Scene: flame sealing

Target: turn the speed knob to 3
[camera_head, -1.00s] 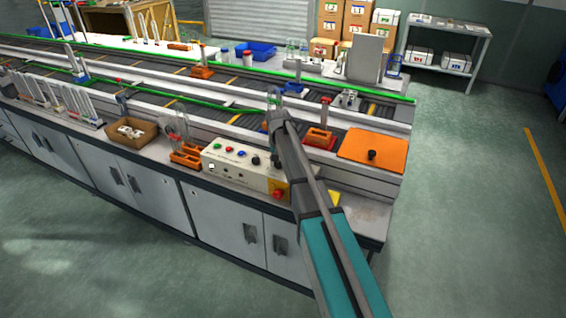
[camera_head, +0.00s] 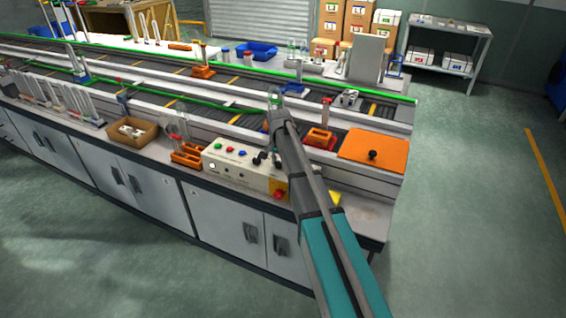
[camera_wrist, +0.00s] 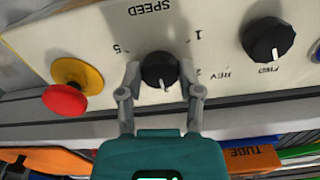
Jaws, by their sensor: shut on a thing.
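The black speed knob (camera_wrist: 158,70) sits on the cream control panel (camera_head: 226,174), under the upside-down SPEED label in the wrist view. Its white pointer mark faces the bottom of the wrist view, slightly right. A 5 shows left of the knob and a 1 upper right; a partly covered mark by the right finger looks like a 2. The 3 is not visible. My gripper (camera_wrist: 159,84) has one grey finger on each side of the knob and is shut on it. In the head view my arm hides much of the gripper and knob.
A black FWD/REV knob (camera_wrist: 267,40) stands close to the right in the wrist view. A red stop button (camera_wrist: 65,98) on a yellow base is at the left. In the head view, orange racks (camera_head: 187,154) stand left of the panel and a conveyor runs behind it.

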